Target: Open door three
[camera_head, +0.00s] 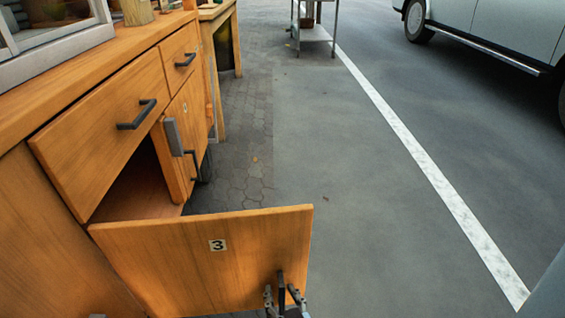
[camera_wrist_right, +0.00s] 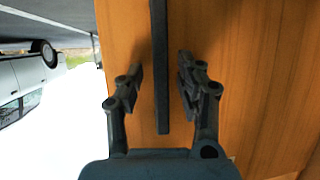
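Door three (camera_head: 170,262), an orange wooden panel with a "3" label, stands swung wide out from the cabinet, showing the dark compartment (camera_head: 138,190) behind it. Its dark bar handle (camera_head: 281,284) is near the door's lower right in the head view. My right gripper (camera_head: 283,298) is at this handle, one finger on each side. In the right wrist view the handle (camera_wrist_right: 160,70) runs between the open fingers of the gripper (camera_wrist_right: 162,88), with a gap on both sides. My left gripper is not in view.
The cabinet has two drawers (camera_head: 105,135) with dark handles and another closed door (camera_head: 187,125) beyond the opening. A metal cart (camera_head: 315,33) and a pale vehicle (camera_head: 500,30) stand farther off. The paved ground right of the door is clear.

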